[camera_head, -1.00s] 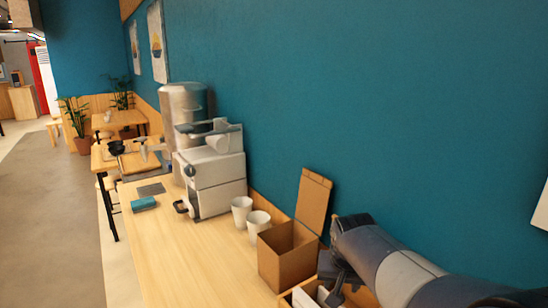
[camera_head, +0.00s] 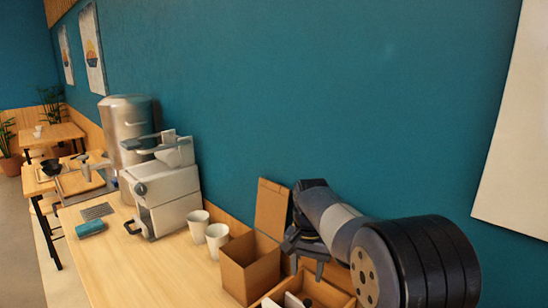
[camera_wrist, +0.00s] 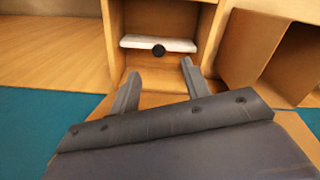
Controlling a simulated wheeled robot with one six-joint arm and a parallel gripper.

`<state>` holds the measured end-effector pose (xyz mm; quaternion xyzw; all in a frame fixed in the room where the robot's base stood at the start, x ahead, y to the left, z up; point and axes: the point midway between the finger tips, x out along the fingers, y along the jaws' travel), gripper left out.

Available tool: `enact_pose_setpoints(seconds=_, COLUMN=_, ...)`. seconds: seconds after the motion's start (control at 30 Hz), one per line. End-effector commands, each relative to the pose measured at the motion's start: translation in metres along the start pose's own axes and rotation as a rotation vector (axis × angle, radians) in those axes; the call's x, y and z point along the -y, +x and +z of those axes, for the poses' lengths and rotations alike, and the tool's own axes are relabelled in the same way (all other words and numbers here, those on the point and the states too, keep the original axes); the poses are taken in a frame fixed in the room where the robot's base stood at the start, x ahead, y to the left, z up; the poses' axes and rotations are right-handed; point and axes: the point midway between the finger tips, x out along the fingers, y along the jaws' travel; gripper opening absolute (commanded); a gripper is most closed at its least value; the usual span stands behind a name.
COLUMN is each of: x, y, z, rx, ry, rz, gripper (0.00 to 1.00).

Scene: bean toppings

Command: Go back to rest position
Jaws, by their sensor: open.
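My gripper (camera_wrist: 160,70) is open in the wrist view, its two dark fingers apart with nothing between them. The fingers point into a wooden compartment box (camera_wrist: 113,40), towards a white block (camera_wrist: 135,41) with a black round spot. In the head view my gripper (camera_head: 303,246) hangs low over the compartment box (camera_head: 336,272) at the counter's near right, beside the wall.
An open cardboard box (camera_head: 250,272) with a raised flap stands left of my gripper. Two white cups (camera_head: 217,238), a white machine (camera_head: 165,200), a metal dispenser (camera_head: 125,122) and a teal item (camera_head: 90,228) stand further left. The counter's front (camera_head: 150,280) is clear. The blue wall (camera_head: 330,100) is close behind.

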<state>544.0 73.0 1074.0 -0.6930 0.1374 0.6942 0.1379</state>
Motion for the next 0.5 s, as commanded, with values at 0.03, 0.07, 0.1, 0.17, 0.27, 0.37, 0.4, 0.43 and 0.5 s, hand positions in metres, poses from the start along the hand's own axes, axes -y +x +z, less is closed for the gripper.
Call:
enact_pose_setpoints(seconds=0.03, x=-0.002, y=0.013, z=0.002, rx=0.006, ry=-0.001, rz=0.004, gripper=0.45)
enact_pose_setpoints(seconds=0.07, x=-0.002, y=0.02, z=0.002, rx=0.005, ry=-0.001, rz=0.004, gripper=0.45)
enact_pose_setpoints(seconds=0.1, x=-0.002, y=0.027, z=0.002, rx=0.004, ry=-0.001, rz=0.004, gripper=0.45)
enact_pose_setpoints(seconds=0.17, x=-0.002, y=0.038, z=0.002, rx=0.003, ry=-0.002, rz=0.003, gripper=0.45)
enact_pose_setpoints(seconds=0.27, x=-0.002, y=0.053, z=0.002, rx=0.003, ry=-0.002, rz=0.003, gripper=0.45)
enact_pose_setpoints(seconds=0.37, x=-0.002, y=0.064, z=0.001, rx=0.001, ry=-0.002, rz=0.002, gripper=0.45)
enact_pose_setpoints(seconds=0.4, x=-0.002, y=0.067, z=0.001, rx=0.0, ry=-0.002, rz=0.002, gripper=0.45)
enact_pose_setpoints(seconds=0.43, x=-0.002, y=0.069, z=0.001, rx=0.0, ry=-0.002, rz=0.002, gripper=0.45)
enact_pose_setpoints(seconds=0.5, x=-0.002, y=0.073, z=0.001, rx=0.0, ry=-0.002, rz=0.002, gripper=0.45)
